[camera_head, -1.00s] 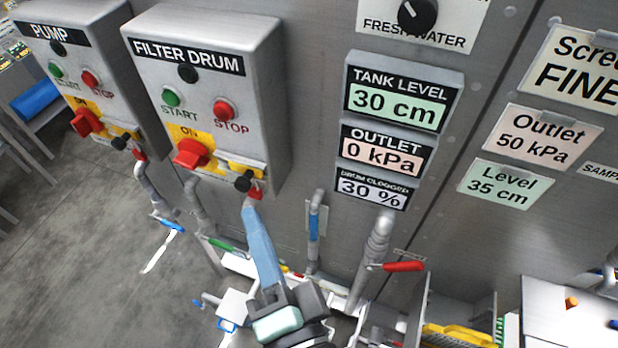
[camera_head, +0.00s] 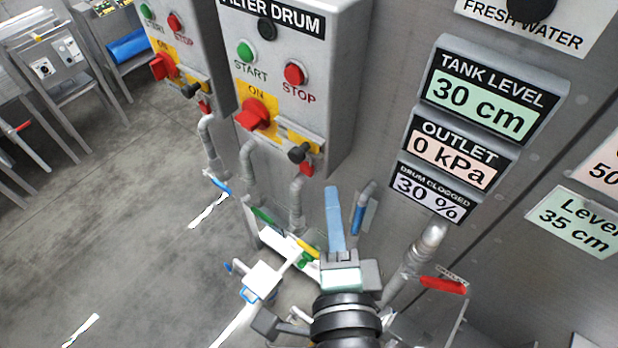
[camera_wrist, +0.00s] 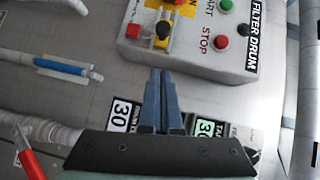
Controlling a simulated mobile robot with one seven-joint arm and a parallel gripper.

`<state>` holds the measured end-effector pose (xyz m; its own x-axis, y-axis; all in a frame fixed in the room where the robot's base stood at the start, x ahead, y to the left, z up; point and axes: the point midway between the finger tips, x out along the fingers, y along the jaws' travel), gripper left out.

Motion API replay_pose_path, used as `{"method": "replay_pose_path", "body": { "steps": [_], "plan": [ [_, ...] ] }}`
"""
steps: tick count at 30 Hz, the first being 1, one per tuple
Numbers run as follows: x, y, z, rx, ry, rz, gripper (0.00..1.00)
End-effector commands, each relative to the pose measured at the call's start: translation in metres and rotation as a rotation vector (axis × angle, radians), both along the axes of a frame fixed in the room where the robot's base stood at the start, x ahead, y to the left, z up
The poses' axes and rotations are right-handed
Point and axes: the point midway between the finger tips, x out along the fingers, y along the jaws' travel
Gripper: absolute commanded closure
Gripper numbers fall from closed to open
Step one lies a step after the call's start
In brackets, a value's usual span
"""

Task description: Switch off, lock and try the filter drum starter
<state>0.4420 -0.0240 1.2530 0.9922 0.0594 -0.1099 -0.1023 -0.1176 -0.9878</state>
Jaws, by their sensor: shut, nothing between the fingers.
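The FILTER DRUM starter is a grey box (camera_head: 345,60) at upper middle of the head view, with a green START button (camera_head: 245,51) and a red STOP button (camera_head: 294,73). Its red handle (camera_head: 254,114) sits on a yellow plate with ON above; its exact setting is hard to read. Below are a yellow hasp (camera_head: 302,138), a black knob (camera_head: 299,153) and a red piece (camera_head: 307,168), perhaps a lock. My gripper (camera_head: 332,190) is shut and empty, below and right of the red piece, apart from it. The wrist view shows the knob (camera_wrist: 162,30) beyond the fingertips (camera_wrist: 160,72).
A matching starter box (camera_head: 192,45) stands at left. TANK LEVEL (camera_head: 493,92) and other displays are on the wall at right. Pipes with a blue handle (camera_head: 357,219) and a red handle (camera_head: 443,285) stand near my gripper. Grey floor (camera_head: 130,200) is open at left.

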Motion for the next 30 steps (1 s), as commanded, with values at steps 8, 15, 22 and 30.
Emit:
{"method": "replay_pose_path", "body": {
  "steps": [8,15,22,30],
  "plan": [
    [0.042,0.011,-0.001,0.002,0.002,0.002,1.00],
    [0.057,0.029,-0.007,0.000,0.001,0.000,1.00],
    [0.060,0.032,-0.009,0.001,0.000,0.000,1.00],
    [0.061,0.034,-0.009,0.001,0.000,-0.001,1.00]
  ]
}}
